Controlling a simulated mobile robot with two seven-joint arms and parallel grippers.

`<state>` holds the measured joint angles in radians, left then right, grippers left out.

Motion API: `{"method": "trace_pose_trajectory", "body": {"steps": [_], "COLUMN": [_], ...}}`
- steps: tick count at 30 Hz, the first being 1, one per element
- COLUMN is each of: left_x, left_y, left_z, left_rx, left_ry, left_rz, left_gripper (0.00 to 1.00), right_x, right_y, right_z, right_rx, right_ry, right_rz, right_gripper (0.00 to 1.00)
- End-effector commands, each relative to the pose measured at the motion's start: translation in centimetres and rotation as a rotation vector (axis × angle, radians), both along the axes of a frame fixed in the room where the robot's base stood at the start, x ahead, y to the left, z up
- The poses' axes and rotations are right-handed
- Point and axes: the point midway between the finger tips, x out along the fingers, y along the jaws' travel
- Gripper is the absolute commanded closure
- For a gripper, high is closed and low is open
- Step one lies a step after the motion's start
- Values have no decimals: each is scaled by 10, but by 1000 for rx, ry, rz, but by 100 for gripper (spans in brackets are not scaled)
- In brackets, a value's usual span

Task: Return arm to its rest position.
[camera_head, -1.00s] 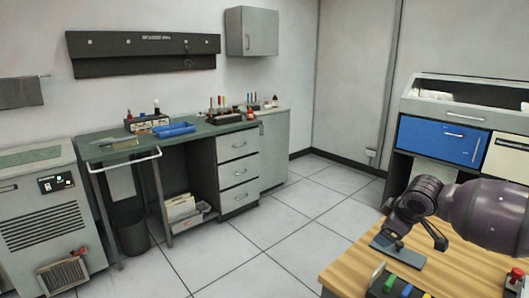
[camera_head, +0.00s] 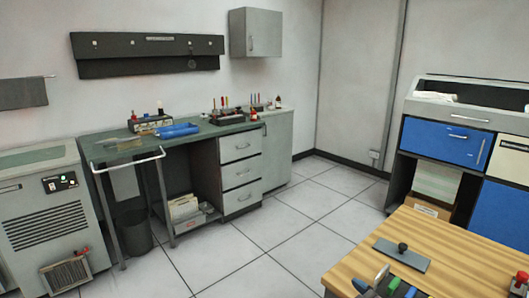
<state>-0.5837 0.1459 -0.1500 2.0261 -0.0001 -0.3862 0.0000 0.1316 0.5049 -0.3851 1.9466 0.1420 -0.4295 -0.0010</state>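Neither of my arms nor grippers shows in the head view now. A wooden table (camera_head: 455,245) stands at the lower right. On it lies a flat grey plate (camera_head: 408,259) with a dark upright knob (camera_head: 402,247). In front of the plate, at the bottom edge, is a dark holder with a green handle (camera_head: 393,286), a blue handle (camera_head: 411,292) and a pale-headed tool (camera_head: 382,273). The picture's edge cuts off this holder. A red-topped item (camera_head: 521,280) stands at the right edge.
A green-topped workbench (camera_head: 187,138) with a blue tray (camera_head: 174,130) stands along the back wall. A grey machine (camera_head: 45,215) is at the left. A cabinet with a blue drawer (camera_head: 441,143) stands at the right. The tiled floor (camera_head: 270,240) between them is clear.

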Motion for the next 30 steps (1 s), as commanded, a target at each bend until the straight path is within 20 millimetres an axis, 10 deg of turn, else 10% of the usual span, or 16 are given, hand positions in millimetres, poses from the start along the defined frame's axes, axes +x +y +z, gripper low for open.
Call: {"method": "trace_pose_trajectory", "body": {"steps": [21,30], "left_x": [0,0], "left_y": [0,0], "left_z": [1,-1], "left_rx": [-1,-1], "left_ry": [-2,1], "left_rz": [0,1], "left_gripper": [53,53], "right_x": [-226,-252], "right_y": [-89,-92], "right_z": [-157,-170], "right_rx": [154,148], "right_ry": [372,419], "right_rz": [-491,-511], "right_gripper": [15,15]}}
